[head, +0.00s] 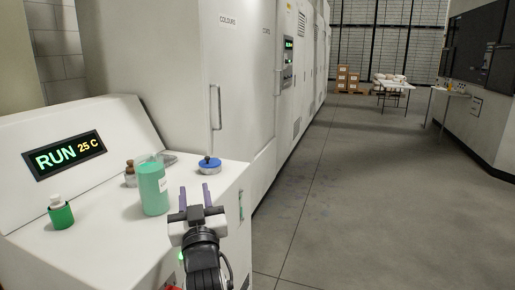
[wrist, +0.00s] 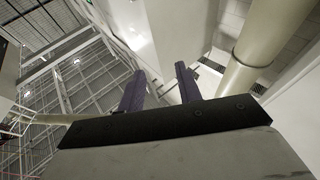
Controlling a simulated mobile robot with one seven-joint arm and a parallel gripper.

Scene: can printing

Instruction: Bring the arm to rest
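My gripper (head: 196,198) is in the head view at the front right edge of the white machine top (head: 99,238). Its two purple fingers stand apart with nothing between them. In the wrist view the fingers (wrist: 160,88) are also spread and empty, and the camera looks up toward the ceiling and a large pipe. My dark arm link comes up from the bottom of the head view. The gripper appears just right of a green container (head: 153,188); I cannot tell the exact gap.
The display (head: 66,155) reads RUN 25 C. White cabinets (head: 165,75) stand behind. Open floor (head: 340,190) lies to the right, with tables (head: 394,86) far off.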

